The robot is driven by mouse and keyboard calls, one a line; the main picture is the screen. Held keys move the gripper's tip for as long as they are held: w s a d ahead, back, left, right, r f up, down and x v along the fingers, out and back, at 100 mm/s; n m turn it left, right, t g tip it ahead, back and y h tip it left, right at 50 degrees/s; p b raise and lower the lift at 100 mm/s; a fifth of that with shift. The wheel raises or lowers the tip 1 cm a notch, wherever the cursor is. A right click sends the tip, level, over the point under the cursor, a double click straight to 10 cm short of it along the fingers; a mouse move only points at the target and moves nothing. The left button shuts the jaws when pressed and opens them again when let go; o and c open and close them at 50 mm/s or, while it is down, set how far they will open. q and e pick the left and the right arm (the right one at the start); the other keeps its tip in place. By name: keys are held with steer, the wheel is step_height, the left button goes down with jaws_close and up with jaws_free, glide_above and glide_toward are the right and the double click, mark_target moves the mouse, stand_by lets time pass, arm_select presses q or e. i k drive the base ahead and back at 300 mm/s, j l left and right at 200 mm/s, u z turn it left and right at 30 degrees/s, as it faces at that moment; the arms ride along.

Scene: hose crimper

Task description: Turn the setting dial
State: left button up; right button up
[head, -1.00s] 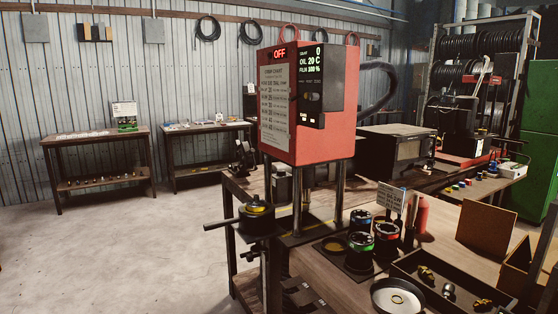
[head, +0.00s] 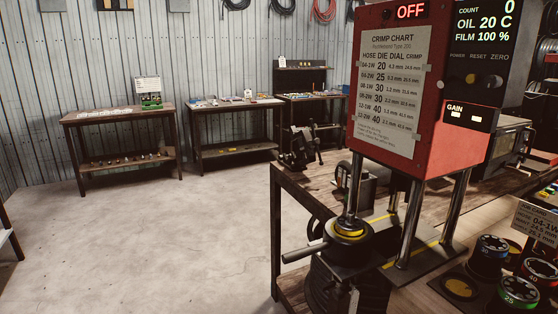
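The red crimper head (head: 372,150) stands at the right on metal posts and reads OFF. Its side carries a black panel (head: 482,40) reading COUNT 0, OIL 20 C, FILM 100 %, with small controls marked POWER, RESET and ZERO. A small panel (head: 470,115) below is marked GAIN. A crimp chart (head: 393,95) on the front lists hose, die, dial and crimp values. A round black part with a yellow ring (head: 349,232) and a side bar (head: 304,252) sits at the bench's front corner; I cannot tell whether it is the dial. Neither gripper is in view.
Die sets with coloured rings, such as a green one (head: 517,292), and a job card (head: 537,222) stand at the lower right. Side tables (head: 120,118) line the back wall. The concrete floor (head: 200,240) left of the bench (head: 300,190) is clear.

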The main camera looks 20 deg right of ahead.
mark_target(365, 172)
steer(key=i+j, duration=0.1)
steer(key=i, duration=0.6)
steer(key=i+j, duration=0.15)
steer(key=i, duration=0.55)
